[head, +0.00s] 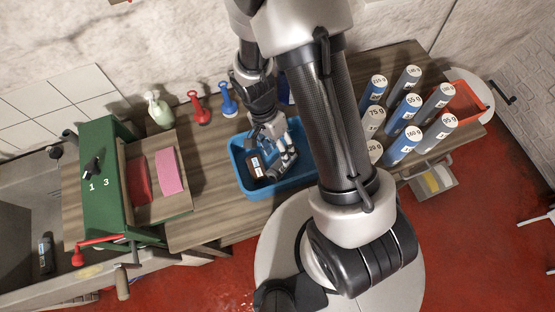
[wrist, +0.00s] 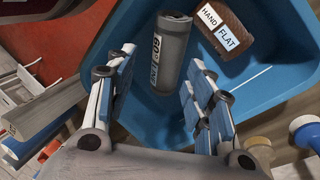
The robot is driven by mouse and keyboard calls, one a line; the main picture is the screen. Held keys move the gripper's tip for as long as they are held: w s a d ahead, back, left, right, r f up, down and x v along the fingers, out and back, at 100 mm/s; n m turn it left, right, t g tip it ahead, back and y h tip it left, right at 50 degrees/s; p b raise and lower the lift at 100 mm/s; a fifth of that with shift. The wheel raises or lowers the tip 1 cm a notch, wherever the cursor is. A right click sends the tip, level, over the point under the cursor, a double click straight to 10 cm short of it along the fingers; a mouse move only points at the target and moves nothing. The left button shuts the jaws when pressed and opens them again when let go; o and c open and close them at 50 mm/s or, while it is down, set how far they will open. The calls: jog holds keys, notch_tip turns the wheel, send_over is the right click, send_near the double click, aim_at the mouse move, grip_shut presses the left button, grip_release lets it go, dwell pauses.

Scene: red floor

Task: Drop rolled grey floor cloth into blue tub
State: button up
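The blue tub (head: 291,186) stands on the wooden bench, and its blue wall also shows in the wrist view (wrist: 120,28). A grey roll (wrist: 174,48) with a white label lies inside the tub. My gripper (wrist: 160,60) reaches down into the tub with its blue-padded fingers apart. The roll is between and just beyond the fingertips, with a visible gap on the left. I cannot tell whether the right finger touches it. In the head view, my gripper (head: 284,158) hides most of the roll.
A brown block (wrist: 224,32) labelled "HAND FLAT" lies in the tub beside the roll. Several labelled grey and blue rolls (head: 403,145) stand to the right, near an orange bin (head: 466,101).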

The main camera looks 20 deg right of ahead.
jog(key=o, duration=0.3)
jog(key=v, duration=1.2)
dwell(0.3)
jog(key=shift+s+d+r+n+t+y+b, duration=0.25)
jog(key=shift+s+d+r+n+t+b, duration=0.15)
jog(key=shift+s+r+n+t+b, duration=1.15)
jog(key=shift+s+d+r+n+t+y+b, duration=0.35)
jog(key=shift+s+r+n+t+b, duration=0.9)
jog(key=shift+s+r+n, duration=1)
jog(key=shift+s+d+r+n+t+y+b, duration=0.2)
jog(key=shift+s+d+r+n+t+b, duration=0.25)
jog(key=shift+s+r+n+t+b, duration=1.05)
